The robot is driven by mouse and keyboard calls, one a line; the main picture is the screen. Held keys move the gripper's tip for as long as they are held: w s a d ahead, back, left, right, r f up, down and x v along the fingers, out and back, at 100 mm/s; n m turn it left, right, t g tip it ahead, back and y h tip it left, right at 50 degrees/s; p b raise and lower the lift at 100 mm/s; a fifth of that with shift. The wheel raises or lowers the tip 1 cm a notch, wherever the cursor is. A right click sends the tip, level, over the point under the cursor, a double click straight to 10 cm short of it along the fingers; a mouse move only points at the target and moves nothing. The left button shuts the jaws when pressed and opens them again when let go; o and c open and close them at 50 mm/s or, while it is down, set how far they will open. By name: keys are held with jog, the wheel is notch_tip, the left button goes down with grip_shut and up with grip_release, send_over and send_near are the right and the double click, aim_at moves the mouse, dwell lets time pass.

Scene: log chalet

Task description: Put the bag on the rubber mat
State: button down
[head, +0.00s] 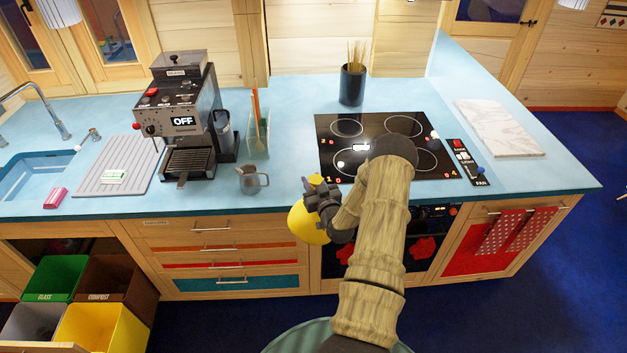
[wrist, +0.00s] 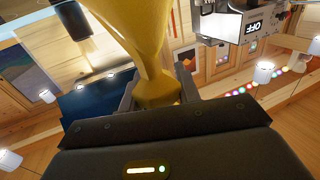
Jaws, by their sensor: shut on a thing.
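A yellow bag (head: 306,225) hangs at my gripper (head: 322,200), in front of the counter's front edge near the hob. My gripper is shut on the bag's narrow neck. In the wrist view the yellow bag (wrist: 140,35) fills the upper middle, gathered between the two fingers of my gripper (wrist: 157,92). A grey ribbed mat (head: 122,150), which looks like the rubber mat, lies on the counter between the sink and the coffee machine, left of my gripper.
A coffee machine (head: 180,115) and a small metal jug (head: 251,180) stand between the mat and my gripper. A black hob (head: 335,130) lies behind my arm. A pink item (head: 55,197) lies by the sink (head: 35,175). Open bins (head: 100,325) stand below left.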

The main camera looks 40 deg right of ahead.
notch_tip(320, 180, down, 77)
jog(key=b, duration=7.5)
jog(key=shift+s+a+r, duration=0.15)
jog(key=shift+r, duration=0.05)
